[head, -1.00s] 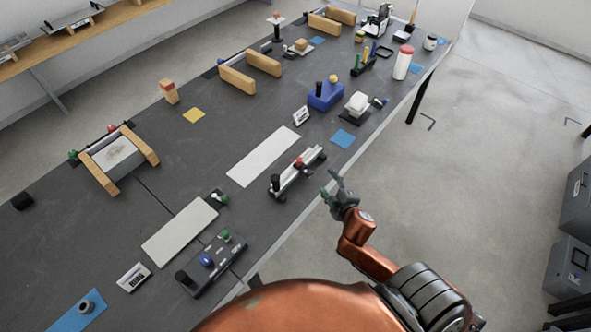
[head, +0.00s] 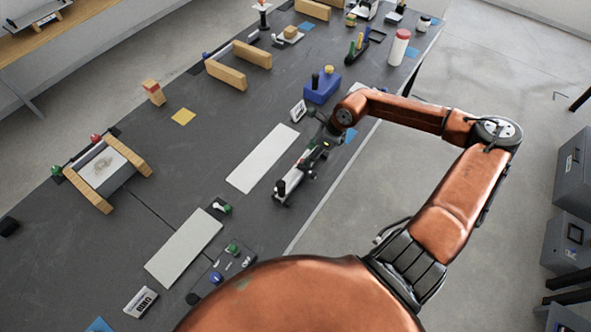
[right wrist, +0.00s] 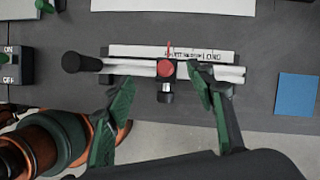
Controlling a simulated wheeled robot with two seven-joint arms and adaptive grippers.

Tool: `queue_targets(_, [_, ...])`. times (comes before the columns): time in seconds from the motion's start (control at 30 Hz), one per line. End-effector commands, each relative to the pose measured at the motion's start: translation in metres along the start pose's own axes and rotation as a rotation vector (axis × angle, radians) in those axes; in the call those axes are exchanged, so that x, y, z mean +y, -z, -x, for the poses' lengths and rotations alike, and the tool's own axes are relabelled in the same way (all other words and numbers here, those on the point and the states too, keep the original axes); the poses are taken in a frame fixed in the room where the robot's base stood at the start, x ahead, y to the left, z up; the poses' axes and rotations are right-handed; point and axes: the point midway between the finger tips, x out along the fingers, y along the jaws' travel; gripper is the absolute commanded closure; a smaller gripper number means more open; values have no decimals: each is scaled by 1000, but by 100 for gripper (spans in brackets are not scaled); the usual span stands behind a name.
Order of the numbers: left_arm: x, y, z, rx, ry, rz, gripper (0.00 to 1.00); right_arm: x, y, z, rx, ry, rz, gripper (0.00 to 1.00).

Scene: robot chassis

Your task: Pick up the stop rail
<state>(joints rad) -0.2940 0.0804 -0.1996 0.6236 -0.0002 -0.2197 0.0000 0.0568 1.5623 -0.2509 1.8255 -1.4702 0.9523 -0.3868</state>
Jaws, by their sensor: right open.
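The stop rail (head: 292,176) is a pale bar with a black knob at one end, near the front edge of the dark bench. In the right wrist view the rail (right wrist: 225,73) lies across the picture, with a red knob (right wrist: 166,69) near its middle and a scale strip behind it. My right gripper (head: 322,145) is over the far part of the rail and partly hides it. In the right wrist view the gripper (right wrist: 162,78) is open, its green fingertips apart on either side of the red knob. Contact cannot be told. My left gripper is not in view.
A white plate (head: 262,158) lies behind the rail. A small label stand (head: 298,111), a blue block (head: 322,88) and a blue square (right wrist: 297,95) are close by. A switch box (head: 232,258) sits nearer me. Open floor lies right of the bench edge.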

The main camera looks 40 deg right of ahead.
Motion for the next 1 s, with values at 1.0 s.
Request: queue_targets(1.0, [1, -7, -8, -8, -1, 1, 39, -8, 10, -74, 27, 12, 5, 55])
